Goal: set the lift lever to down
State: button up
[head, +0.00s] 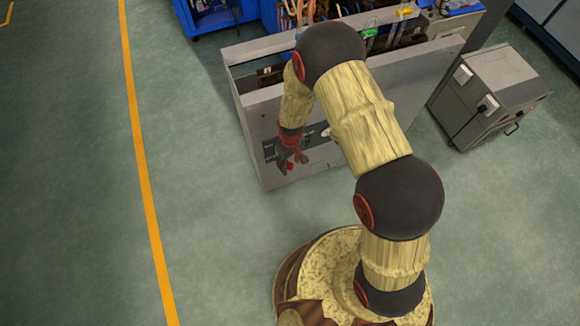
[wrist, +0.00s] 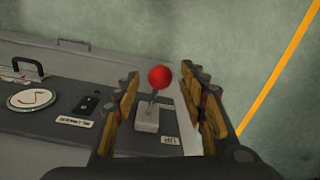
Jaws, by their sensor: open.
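The lift lever has a red ball knob (wrist: 159,77) on a short stem that rises from a pale base block (wrist: 147,119). In the wrist view the stem leans slightly right. My gripper (wrist: 160,84) is open, with one finger on each side of the knob and a visible gap at both sides. An upside-down "UP" label (wrist: 170,140) lies beside the base. In the head view my gripper (head: 292,158) is at the front panel of the grey machine (head: 262,112), and the red knob (head: 290,167) shows at its fingertips. The rest of the lever is hidden there.
The dark control panel (wrist: 60,100) also carries a black switch (wrist: 88,103), a round pale dial (wrist: 32,98) and a black handle (wrist: 29,67). A grey cabinet (head: 490,95) stands to the right. Open floor lies left of the machine, along a yellow line (head: 138,150).

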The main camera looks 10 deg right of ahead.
jog(key=shift+f, duration=1.2)
jog(key=shift+c, duration=1)
grip_shut()
